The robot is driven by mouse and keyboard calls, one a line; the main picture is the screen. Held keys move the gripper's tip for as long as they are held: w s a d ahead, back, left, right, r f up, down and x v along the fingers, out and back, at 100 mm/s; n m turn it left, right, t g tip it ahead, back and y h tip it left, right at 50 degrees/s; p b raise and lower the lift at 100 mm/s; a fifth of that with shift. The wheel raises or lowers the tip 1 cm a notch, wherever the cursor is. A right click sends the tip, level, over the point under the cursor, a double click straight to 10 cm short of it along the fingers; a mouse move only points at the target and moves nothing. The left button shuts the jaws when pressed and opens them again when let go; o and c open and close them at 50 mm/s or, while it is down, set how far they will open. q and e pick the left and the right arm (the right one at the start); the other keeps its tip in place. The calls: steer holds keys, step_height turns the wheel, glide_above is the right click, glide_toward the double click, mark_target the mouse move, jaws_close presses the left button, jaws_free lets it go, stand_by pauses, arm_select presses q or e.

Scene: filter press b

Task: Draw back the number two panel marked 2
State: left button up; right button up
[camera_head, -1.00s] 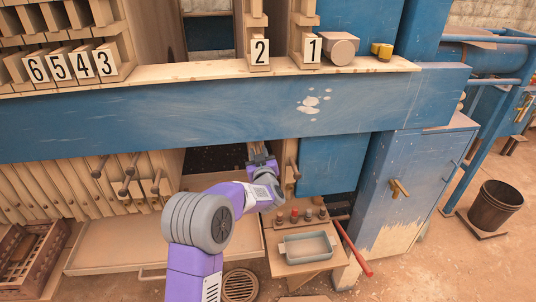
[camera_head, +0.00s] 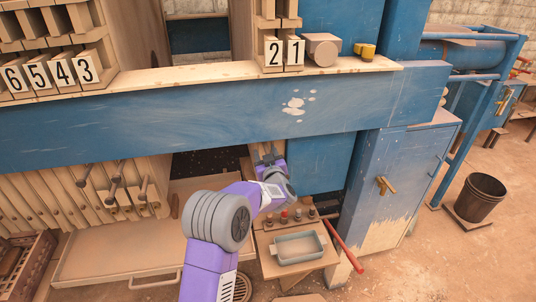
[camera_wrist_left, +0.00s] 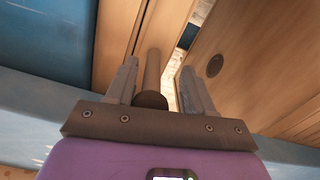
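The panel plate marked 2 (camera_head: 273,54) stands upright on the rail in the head view, right beside the plate marked 1 (camera_head: 294,52), with almost no gap. My left gripper (camera_head: 266,155) is below the blue beam, at the lower part of the panels; my own arm partly hides it. In the left wrist view a round wooden peg handle (camera_wrist_left: 152,72) stands between its two fingers (camera_wrist_left: 158,85). The fingers are apart, with a clear gap on the right side of the peg and a smaller one on the left. My right gripper is not in view.
Plates 6, 5, 4 and 3 (camera_head: 84,68) stand together at the left. A wide open gap lies between 3 and 2. The blue beam (camera_head: 200,110) crosses above my arm. A small stand with a grey tray (camera_head: 298,247) and a red bar (camera_head: 345,250) are below right.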

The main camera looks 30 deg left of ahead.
arm_select(q)
steer(key=shift+d, duration=0.1)
steer(key=shift+s+d, duration=0.25)
steer(key=shift+d, duration=0.05)
steer(key=v, duration=0.6)
steer(key=shift+s+d, duration=0.2)
steer(key=shift+s, duration=0.15)
